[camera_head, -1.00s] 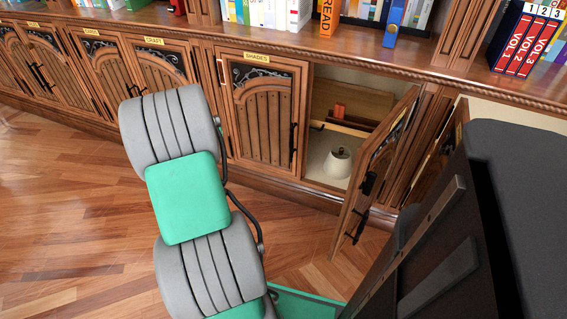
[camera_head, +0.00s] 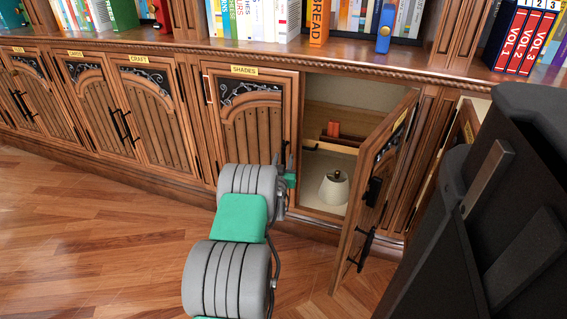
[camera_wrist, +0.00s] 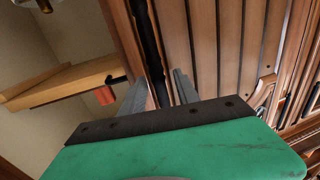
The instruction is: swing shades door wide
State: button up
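The shades door (camera_head: 252,120) is a carved wooden door under a "SHADES" label (camera_head: 244,70); it looks closed in the head view. My gripper (camera_head: 284,168) is at its right edge, where the handle is, and the arm hides the door's lower part. In the wrist view, the black upright handle (camera_wrist: 148,45) runs between my two grey fingers (camera_wrist: 160,90), which stand apart on either side of it. The door's planks (camera_wrist: 215,50) fill the right of that view. I cannot tell whether a finger touches the handle.
The door to the right (camera_head: 372,180) stands open, swung outward. Shelves of books run above. Wooden floor (camera_head: 100,240) is clear at the left.

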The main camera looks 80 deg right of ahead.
jog(key=shift+c, duration=0.4)
grip_shut()
dwell(0.9)
